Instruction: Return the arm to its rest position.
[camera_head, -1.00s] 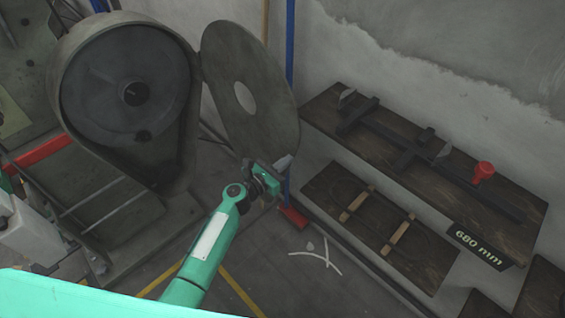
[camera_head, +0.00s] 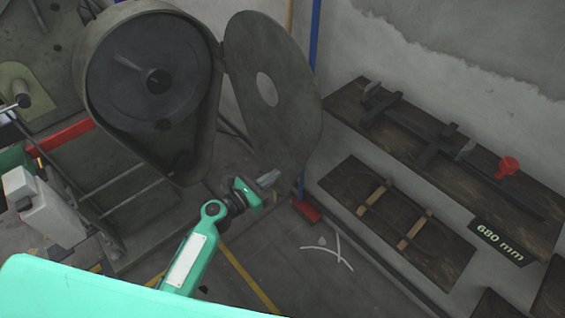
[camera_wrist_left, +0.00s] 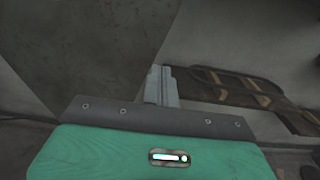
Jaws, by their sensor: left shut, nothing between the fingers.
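My left arm comes up from the bottom of the head view, and its gripper (camera_head: 268,179) is shut and empty. It is in front of the lower edge of the open round cover (camera_head: 285,120) of the press. The shut fingers also show in the left wrist view (camera_wrist_left: 161,86), with the grey cover plate filling the upper left (camera_wrist_left: 80,50). My right gripper is in neither view.
The press housing (camera_head: 90,100) with its dark wheel (camera_head: 125,75) stands left of the cover. A blue post (camera_head: 314,40) rises behind. Dark wooden shelves (camera_head: 440,250) line the right wall, one with a red knob (camera_head: 507,167) and a "680 mm" sign (camera_head: 496,242). Floor below the gripper is open.

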